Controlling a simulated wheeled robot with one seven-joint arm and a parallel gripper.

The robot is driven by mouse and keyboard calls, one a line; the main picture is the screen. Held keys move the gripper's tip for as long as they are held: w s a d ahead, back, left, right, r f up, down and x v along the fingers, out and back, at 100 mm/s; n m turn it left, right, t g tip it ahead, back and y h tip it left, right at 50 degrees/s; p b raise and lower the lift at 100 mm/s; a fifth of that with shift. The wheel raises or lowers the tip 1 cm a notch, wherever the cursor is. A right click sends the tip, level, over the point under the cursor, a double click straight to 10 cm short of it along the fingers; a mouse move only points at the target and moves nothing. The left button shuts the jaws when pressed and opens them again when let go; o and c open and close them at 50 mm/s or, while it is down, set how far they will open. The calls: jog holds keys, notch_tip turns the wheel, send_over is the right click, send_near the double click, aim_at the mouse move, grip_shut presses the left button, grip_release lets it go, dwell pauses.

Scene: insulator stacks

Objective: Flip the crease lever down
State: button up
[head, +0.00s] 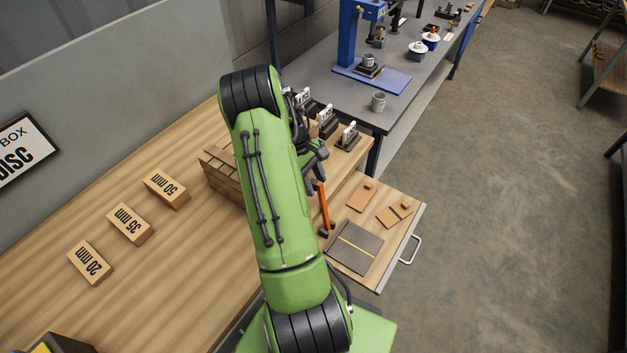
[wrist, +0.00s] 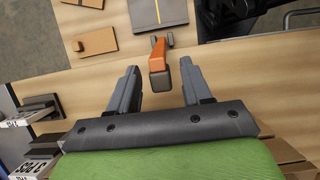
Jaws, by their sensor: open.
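The crease lever (head: 323,206) is an orange bar with a dark base, standing beside a dark grey plate with a yellow line (head: 355,247) on the pull-out wooden board. In the wrist view the lever (wrist: 159,64) points toward the camera, between and a little beyond my open fingertips. My gripper (head: 318,170) is close to the lever's upper end in the head view, partly hidden by my green arm. In the wrist view my gripper (wrist: 158,78) has both fingers apart with nothing held between them. I cannot tell whether a finger touches the lever.
Small wooden pieces (head: 361,197) lie on the board, which has a metal handle (head: 411,250). Wooden blocks marked 20, 35 and 50 mm (head: 129,224) stand on the table at left. Labelled card holders (head: 347,137) and a grey bench with a blue press (head: 350,40) are behind.

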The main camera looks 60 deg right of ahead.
jog(key=shift+c, duration=0.5)
grip_shut()
jog(key=shift+s, duration=0.1)
